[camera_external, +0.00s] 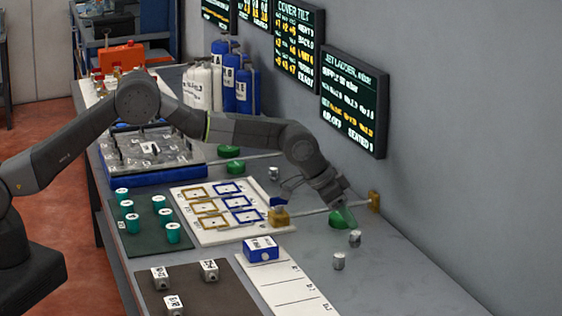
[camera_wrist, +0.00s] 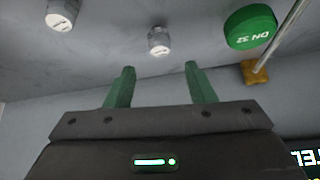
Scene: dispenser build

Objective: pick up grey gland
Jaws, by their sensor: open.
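Several small grey glands with pale printed tops stand on the grey bench. One grey gland (camera_external: 355,238) stands just in front of my gripper (camera_external: 350,220) in the external view. In the wrist view this gland (camera_wrist: 159,40) appears centred between and beyond the green fingertips (camera_wrist: 159,75). A second grey gland (camera_external: 339,261) stands nearer the camera, and it shows at the upper left of the wrist view (camera_wrist: 62,14). A third grey piece (camera_external: 274,173) stands farther back. My gripper is open with nothing between its fingers.
A green DN 32 disc (camera_wrist: 250,27) lies beside the centred gland, close to a rod with a brass block (camera_external: 374,200). A blue box (camera_external: 261,249) sits on a white strip to the left. The wall with screens (camera_external: 354,103) rises behind. Bench to the front right is clear.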

